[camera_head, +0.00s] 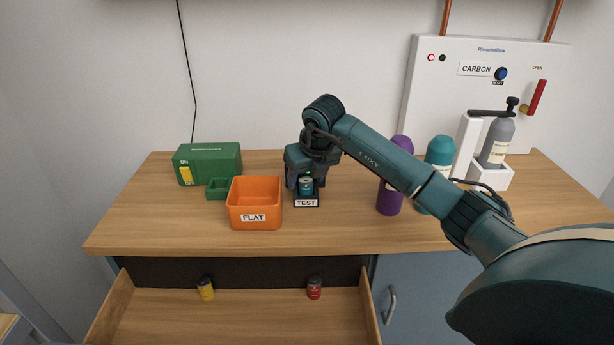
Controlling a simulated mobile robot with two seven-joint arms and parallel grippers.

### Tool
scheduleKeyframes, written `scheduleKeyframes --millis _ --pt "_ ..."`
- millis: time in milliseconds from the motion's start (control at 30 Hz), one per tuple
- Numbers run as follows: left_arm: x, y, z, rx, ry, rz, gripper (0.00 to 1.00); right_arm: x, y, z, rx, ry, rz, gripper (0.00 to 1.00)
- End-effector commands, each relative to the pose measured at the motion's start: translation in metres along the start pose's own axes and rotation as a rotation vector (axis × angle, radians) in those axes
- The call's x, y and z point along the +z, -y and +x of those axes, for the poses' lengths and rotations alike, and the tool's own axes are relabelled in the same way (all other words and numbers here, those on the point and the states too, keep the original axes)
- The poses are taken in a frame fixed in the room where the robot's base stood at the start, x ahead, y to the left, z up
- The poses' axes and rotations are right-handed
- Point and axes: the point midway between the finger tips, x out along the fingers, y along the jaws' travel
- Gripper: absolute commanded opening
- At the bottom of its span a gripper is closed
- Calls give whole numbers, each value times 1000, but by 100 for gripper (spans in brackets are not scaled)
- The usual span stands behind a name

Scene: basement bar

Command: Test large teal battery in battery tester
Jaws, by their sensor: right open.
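The large teal battery (306,186) stands upright at the tester (306,202), a small dark unit with a TEST label on the wooden counter. My right gripper (305,178) is directly over the tester, with its fingers around the upper part of the teal battery. The jaws are open, so the battery is not gripped. The gripper and wrist hide the back of the tester, and I cannot see any readout. My left gripper is not in view.
An orange FLAT bin (254,203) stands just left of the tester. A green box (207,163) is farther left. Purple (391,190) and teal (440,155) bottles stand right, near my forearm. An open drawer below holds a yellow battery (205,288) and a red battery (314,288).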

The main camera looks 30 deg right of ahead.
Motion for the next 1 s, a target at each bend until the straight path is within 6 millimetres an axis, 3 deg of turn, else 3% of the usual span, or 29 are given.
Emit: scheduleKeyframes --millis 233,367,800,1000 --pt "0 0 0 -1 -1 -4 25 0 0 -1 0 -1 0 55" --pt "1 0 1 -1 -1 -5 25 1 0 -14 0 3 0 55" --pt "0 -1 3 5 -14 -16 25 0 0 -106 0 4 -1 55" --pt "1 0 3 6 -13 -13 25 0 0 -128 0 2 1 55"
